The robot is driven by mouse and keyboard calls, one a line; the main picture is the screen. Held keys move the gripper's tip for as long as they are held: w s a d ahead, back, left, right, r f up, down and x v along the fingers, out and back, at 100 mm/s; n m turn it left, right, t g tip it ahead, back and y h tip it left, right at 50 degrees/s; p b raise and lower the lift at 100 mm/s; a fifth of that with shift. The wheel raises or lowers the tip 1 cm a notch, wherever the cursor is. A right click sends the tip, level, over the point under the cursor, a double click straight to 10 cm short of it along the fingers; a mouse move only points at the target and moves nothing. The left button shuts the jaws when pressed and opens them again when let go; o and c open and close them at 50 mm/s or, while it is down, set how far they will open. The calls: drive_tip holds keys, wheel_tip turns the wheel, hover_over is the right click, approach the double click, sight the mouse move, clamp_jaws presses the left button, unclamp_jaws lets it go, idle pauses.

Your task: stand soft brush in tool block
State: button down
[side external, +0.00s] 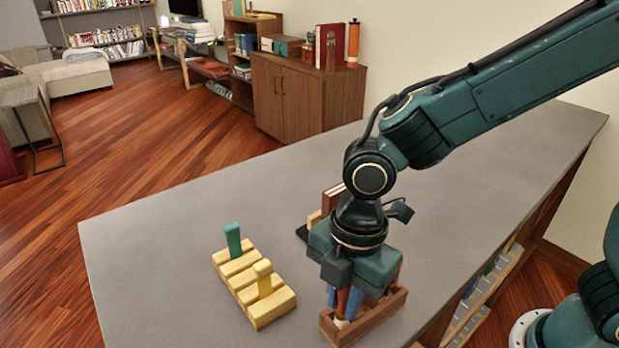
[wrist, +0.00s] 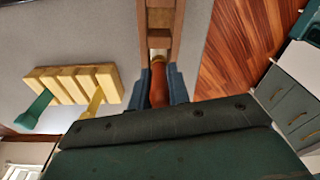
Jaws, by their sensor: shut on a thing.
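The soft brush, with an orange-brown handle (wrist: 159,88) and a pale lower end (side external: 341,323), is between the blue fingers of my gripper (side external: 343,301), which are shut on it. The brush points down, its lower end at the near end of a brown wooden box (side external: 370,318) with dividers; the box also shows in the wrist view (wrist: 178,25). I cannot tell whether the brush touches the box floor. A pale yellow slotted block (side external: 270,310) stands to the left, apart from my gripper. Which of these two is the tool block is not clear.
A teal piece (side external: 233,241) and a yellow piece (side external: 263,278) stand upright in the yellow block. A dark stand with brown and pale pieces (side external: 328,203) is partly hidden behind my wrist. The grey tabletop (side external: 160,245) is clear at the far left.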

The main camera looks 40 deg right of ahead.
drive_tip(key=shift+f, duration=0.45)
idle(0.3)
drive_tip(key=c, duration=0.8)
unclamp_jaws()
drive_tip(key=shift+c, duration=0.2)
drive_tip(key=shift+r, duration=0.2)
drive_tip(key=shift+r, duration=3.3)
